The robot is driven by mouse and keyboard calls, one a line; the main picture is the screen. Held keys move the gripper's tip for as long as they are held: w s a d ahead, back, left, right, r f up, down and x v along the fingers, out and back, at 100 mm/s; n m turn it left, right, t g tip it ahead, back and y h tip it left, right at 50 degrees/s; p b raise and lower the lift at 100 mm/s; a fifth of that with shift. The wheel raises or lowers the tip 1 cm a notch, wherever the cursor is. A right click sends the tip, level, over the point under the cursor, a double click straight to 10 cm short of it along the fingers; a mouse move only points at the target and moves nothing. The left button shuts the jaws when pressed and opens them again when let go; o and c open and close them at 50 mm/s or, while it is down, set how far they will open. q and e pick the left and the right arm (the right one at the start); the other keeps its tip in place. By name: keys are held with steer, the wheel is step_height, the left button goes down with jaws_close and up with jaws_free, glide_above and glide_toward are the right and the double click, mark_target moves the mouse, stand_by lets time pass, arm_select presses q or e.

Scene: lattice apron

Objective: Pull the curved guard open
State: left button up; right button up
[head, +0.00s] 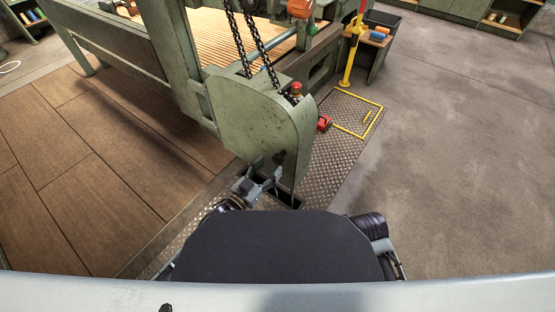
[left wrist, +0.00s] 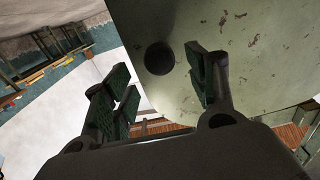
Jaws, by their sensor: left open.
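The curved guard (head: 250,118) is a worn green metal cover with a rounded corner on the near end of the machine, below two chains. A small dark knob-like part (head: 278,158) shows near its lower edge. My left gripper (head: 266,172) is at that lower edge. In the left wrist view the guard (left wrist: 260,60) fills the upper right, with a dark round spot (left wrist: 159,58) that may be a knob or a hole. My left gripper's fingers (left wrist: 165,90) are spread, with the guard's edge showing between them. Whether they touch it I cannot tell. My right gripper is out of view.
A slatted wooden bed (head: 225,35) lies behind the guard. The concrete floor (head: 460,150) at right is clear.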

mark_target(276, 161)
arm_select(q)
steer(key=shift+b+x, duration=0.45)
steer(key=shift+x, duration=2.45)
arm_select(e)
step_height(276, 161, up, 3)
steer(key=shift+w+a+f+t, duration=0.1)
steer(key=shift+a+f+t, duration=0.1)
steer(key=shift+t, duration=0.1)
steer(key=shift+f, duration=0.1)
arm_select(q)
steer(key=shift+c, duration=1)
steer(key=c, duration=1)
jaws_close()
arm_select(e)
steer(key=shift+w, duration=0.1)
